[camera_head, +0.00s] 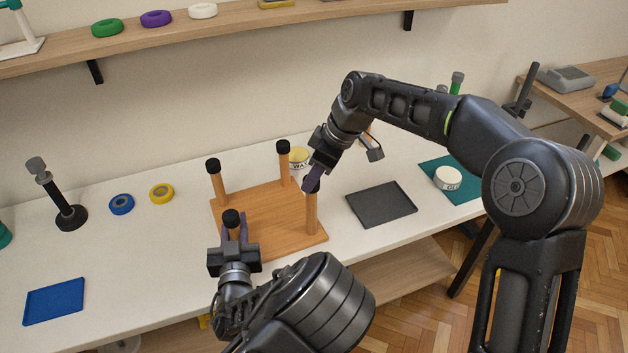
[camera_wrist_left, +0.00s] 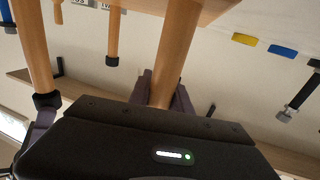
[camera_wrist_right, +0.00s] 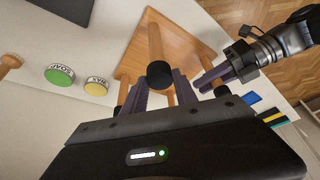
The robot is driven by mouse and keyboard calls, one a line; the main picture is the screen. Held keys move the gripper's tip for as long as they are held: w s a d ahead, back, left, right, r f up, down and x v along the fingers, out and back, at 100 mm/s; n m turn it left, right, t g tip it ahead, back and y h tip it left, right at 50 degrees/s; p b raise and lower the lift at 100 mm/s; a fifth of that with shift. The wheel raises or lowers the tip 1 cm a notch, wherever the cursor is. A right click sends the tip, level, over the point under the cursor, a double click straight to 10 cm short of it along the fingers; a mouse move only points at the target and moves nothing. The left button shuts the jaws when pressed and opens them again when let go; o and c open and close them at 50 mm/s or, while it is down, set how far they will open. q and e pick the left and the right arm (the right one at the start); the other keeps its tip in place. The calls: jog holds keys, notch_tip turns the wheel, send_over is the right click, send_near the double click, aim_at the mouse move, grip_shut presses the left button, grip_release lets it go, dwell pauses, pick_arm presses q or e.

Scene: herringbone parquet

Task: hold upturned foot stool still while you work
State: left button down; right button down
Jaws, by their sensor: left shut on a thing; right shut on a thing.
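The wooden foot stool (camera_head: 265,215) lies upturned on the white bench, its legs pointing up with black caps on the ends. My left gripper (camera_head: 236,232), with purple fingers, is shut on the near left leg. In the left wrist view this leg (camera_wrist_left: 176,55) runs between the fingers (camera_wrist_left: 165,92). In the right wrist view the black cap (camera_wrist_right: 159,74) shows between the fingers (camera_wrist_right: 156,92). The two far legs are free.
A dark grey tray (camera_head: 382,204) lies right of the stool. A white tin (camera_head: 448,178) stands on a teal mat (camera_head: 466,188) farther right. A yellow-topped tin (camera_head: 299,158) stands behind the stool. Tape rolls (camera_head: 121,204), a black stand (camera_head: 69,213) and a blue tray (camera_head: 54,301) are left.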

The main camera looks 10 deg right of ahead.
aim_at(235, 238)
pick_arm(q)
jog(key=shift+f, duration=0.15)
pick_arm(e)
jog(key=shift+r, duration=0.5)
pick_arm(q)
jog(key=c, duration=1.1)
grip_release()
jog(key=shift+s, duration=0.1)
jog(key=s, duration=0.7)
jog(key=shift+s+d, duration=0.1)
jog(key=shift+s, duration=0.1)
